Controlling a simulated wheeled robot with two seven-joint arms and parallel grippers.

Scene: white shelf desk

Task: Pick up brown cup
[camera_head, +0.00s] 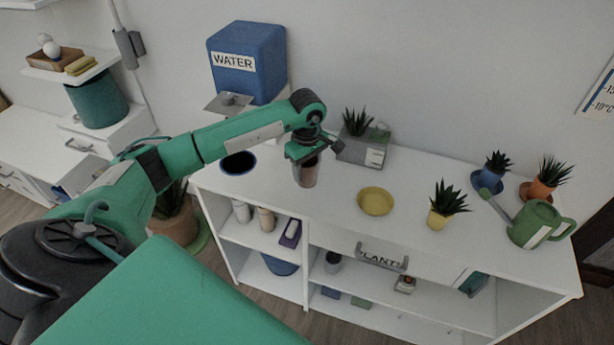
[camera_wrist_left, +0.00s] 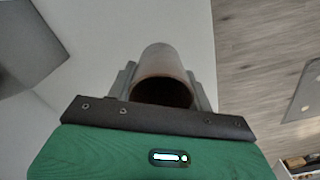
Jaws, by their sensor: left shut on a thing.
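The brown cup (camera_head: 307,172) is at the back left of the white desk top, below my left gripper (camera_head: 308,160). In the left wrist view the cup (camera_wrist_left: 163,75) sits between the two fingers of my left gripper (camera_wrist_left: 163,92), its dark round opening facing the camera. The gripper is shut on the cup, with a finger against each side. The cup looks upright; whether its base touches the desk top I cannot tell. My right gripper is not in view.
The white desk (camera_head: 310,208) also holds a blue dish (camera_head: 238,163), a yellow bowl (camera_head: 375,201), a grey planter box (camera_head: 362,150), a yellow potted plant (camera_head: 443,208) and a green watering can (camera_head: 537,224). A blue water container (camera_head: 247,62) stands behind.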

